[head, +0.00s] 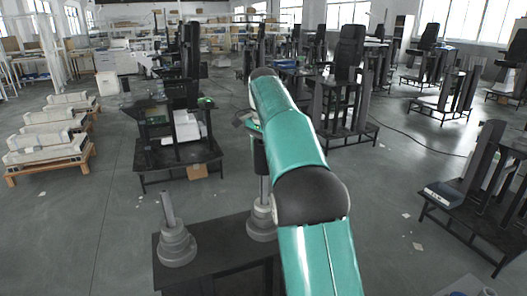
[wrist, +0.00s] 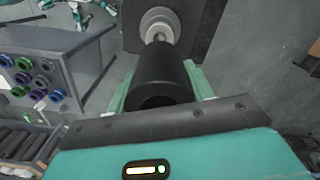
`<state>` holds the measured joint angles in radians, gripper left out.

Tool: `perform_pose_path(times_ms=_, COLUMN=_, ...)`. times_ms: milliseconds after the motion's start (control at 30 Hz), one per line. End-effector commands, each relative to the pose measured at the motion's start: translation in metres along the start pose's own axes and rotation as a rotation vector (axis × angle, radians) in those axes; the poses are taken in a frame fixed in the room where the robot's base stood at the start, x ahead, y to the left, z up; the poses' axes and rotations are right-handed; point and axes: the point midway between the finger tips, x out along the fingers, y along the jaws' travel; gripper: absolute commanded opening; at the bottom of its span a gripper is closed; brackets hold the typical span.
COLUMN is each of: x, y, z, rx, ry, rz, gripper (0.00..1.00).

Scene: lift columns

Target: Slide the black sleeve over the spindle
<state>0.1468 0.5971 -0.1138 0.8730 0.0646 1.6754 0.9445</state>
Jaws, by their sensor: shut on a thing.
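The black sleeve (wrist: 157,68) is a dark hollow cylinder. My gripper (wrist: 160,82) is shut on it, with a green finger on either side. In the head view the sleeve (head: 260,156) shows partly beside my arm, upright above a grey spindle (head: 264,190) on a stepped round base (head: 261,224). Bare rod shows between the sleeve and the base. In the wrist view the sleeve lines up with the spindle base (wrist: 159,25). I cannot tell whether the rod tip is inside the sleeve. My arm hides part of the gripper in the head view.
A second grey spindle (head: 168,208) on a stepped base stands at the left of the dark table (head: 214,246). A dark workstation (head: 180,155) stands behind it. A box with coloured rings (wrist: 38,78) shows at left in the wrist view. Open floor lies left.

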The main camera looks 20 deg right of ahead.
Motion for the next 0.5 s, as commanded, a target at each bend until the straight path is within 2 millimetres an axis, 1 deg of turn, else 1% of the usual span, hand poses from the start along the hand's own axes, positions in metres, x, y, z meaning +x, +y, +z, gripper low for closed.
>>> perform_pose_path(times_ms=500, x=0.025, y=0.000, z=0.000, rx=0.000, ry=0.001, rz=-0.002, gripper=0.04)
